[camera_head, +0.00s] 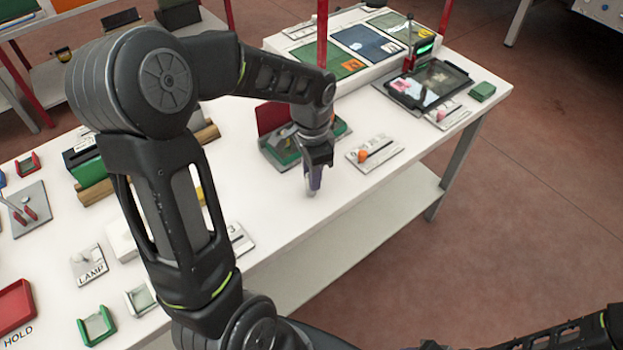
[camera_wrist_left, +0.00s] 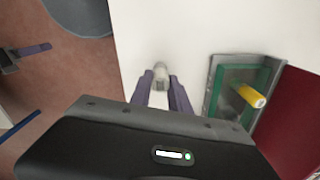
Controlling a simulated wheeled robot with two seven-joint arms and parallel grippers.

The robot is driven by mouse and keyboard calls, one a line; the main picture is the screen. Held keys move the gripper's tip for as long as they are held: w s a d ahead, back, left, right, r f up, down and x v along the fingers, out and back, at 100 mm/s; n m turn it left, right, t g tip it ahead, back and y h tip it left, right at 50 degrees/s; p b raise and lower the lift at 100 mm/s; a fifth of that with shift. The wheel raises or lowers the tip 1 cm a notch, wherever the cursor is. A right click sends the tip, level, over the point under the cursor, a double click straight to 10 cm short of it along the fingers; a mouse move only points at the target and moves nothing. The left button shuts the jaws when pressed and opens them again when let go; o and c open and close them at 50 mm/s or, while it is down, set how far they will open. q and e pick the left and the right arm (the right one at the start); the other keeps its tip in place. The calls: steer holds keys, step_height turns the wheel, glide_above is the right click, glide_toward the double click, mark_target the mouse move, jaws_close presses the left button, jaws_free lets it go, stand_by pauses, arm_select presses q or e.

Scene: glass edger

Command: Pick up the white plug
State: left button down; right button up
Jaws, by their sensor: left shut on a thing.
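My left gripper (camera_head: 314,180) points down over the front part of the white table, with its purple fingers close together. In the left wrist view, the left gripper (camera_wrist_left: 161,88) is shut on the white plug (camera_wrist_left: 160,73), a small pale cylinder whose end shows between the fingertips. The fingers hide the rest of it. In the head view a pale tip (camera_head: 311,194) shows just below the fingers; I cannot tell whether it touches the table. My right gripper (camera_wrist_left: 28,50) shows partly at the left edge of the wrist view, away from the table; its opening is unclear.
A green-framed fixture with a yellow cylinder (camera_wrist_left: 252,96) stands beside the left gripper, with a red panel (camera_head: 272,117) behind. A plate with an orange piece (camera_head: 376,150) lies to the right. The table's front edge is near. Bare tabletop (camera_head: 275,205) surrounds the gripper.

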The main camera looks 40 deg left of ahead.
arm_select(q)
step_height(320, 180, up, 10)
steer(key=shift+b, duration=0.55)
arm_select(e)
steer(key=shift+w+f, duration=0.1)
steer(key=shift+f, duration=0.4)
